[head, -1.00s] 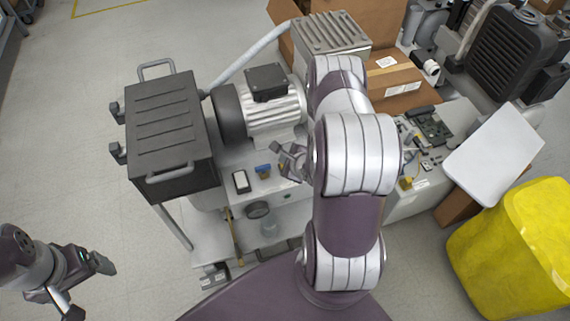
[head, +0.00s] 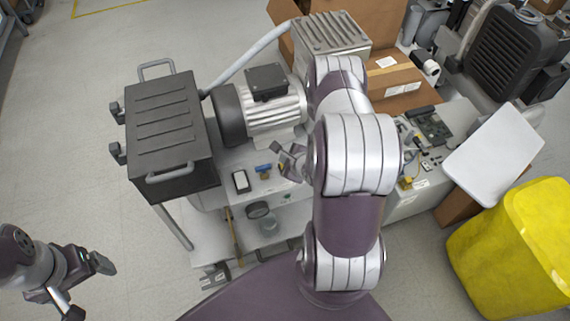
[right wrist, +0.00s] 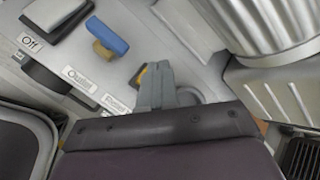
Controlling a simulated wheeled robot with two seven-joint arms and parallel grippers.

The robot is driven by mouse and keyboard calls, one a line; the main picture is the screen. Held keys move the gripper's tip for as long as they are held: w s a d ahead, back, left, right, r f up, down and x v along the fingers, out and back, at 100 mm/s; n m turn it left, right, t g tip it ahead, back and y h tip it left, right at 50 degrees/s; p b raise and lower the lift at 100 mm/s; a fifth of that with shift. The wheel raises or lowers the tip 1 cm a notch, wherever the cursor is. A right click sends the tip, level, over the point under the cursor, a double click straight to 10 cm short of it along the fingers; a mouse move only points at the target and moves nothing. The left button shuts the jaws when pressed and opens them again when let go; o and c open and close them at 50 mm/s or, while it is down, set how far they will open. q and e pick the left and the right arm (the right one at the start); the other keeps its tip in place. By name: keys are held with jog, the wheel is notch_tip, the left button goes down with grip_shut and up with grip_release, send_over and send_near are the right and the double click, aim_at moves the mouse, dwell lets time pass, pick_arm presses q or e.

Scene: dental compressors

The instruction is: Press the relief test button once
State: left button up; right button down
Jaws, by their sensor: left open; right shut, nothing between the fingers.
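My right gripper (head: 284,161) is shut and empty, low over the compressor's light panel. My left gripper (head: 88,284) is open, away from the machine.
A black ribbed box with handles (head: 168,130) stands left of the panel. A silver motor (head: 272,112) is behind it. A gauge (head: 257,210) sits below the panel front. A yellow bin (head: 515,250) and cardboard boxes (head: 395,75) are to the right.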

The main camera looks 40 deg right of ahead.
jog(key=shift+f, duration=0.2)
jog(key=shift+f, duration=0.25)
jog(key=shift+f+b, duration=0.5)
dwell(0.8)
jog(key=shift+r, duration=0.15)
jog(key=shift+r+p, duration=0.8)
jog(key=shift+p, duration=0.2)
notch_tip(320, 180, up, 5)
jog(key=p, duration=0.5)
jog(key=shift+r, duration=0.1)
